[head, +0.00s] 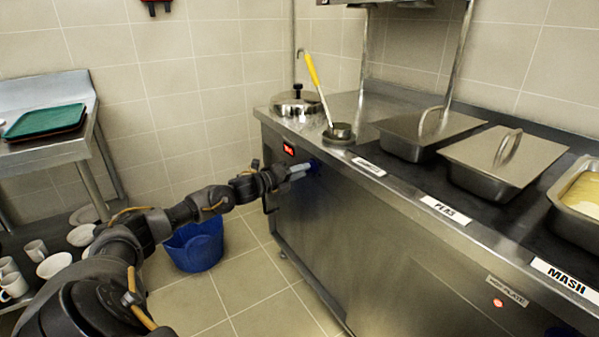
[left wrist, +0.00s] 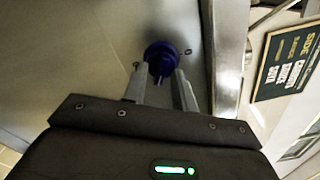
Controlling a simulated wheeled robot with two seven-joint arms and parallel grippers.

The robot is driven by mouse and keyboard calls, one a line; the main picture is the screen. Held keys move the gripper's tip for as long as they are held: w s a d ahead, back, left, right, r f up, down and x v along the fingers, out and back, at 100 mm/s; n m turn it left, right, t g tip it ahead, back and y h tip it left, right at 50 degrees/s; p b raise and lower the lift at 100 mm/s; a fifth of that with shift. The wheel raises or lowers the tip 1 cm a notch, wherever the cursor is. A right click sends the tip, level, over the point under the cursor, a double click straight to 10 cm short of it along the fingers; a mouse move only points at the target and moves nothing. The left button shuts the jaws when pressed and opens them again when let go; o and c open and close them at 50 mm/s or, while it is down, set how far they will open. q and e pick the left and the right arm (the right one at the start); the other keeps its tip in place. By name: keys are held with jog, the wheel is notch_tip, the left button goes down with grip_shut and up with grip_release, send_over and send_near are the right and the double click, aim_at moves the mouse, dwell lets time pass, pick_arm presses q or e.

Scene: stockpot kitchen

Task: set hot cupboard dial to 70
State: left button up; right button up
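The dial is a dark blue knob on the steel front of the hot cupboard (head: 340,236). In the left wrist view the dial (left wrist: 161,56) is just beyond my fingertips. My left gripper (head: 301,170) reaches it from the left in the head view and partly hides it. In the left wrist view the left gripper's fingers (left wrist: 162,80) stand apart, one on each side of the knob's front, with a gap visible. A lit red display (head: 289,149) sits above and left of the dial; its digits are too small to read. My right gripper is out of view.
The counter top holds lidded steel pans (head: 432,133) and a stockpot (head: 297,102). A blue bucket (head: 195,245) stands on the floor below my left arm. A shelf unit with a green tray (head: 45,120) and crockery is at left. A red-lit switch (head: 498,302) is lower right.

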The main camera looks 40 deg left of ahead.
pick_arm(q)
jog(key=shift+o, duration=0.2)
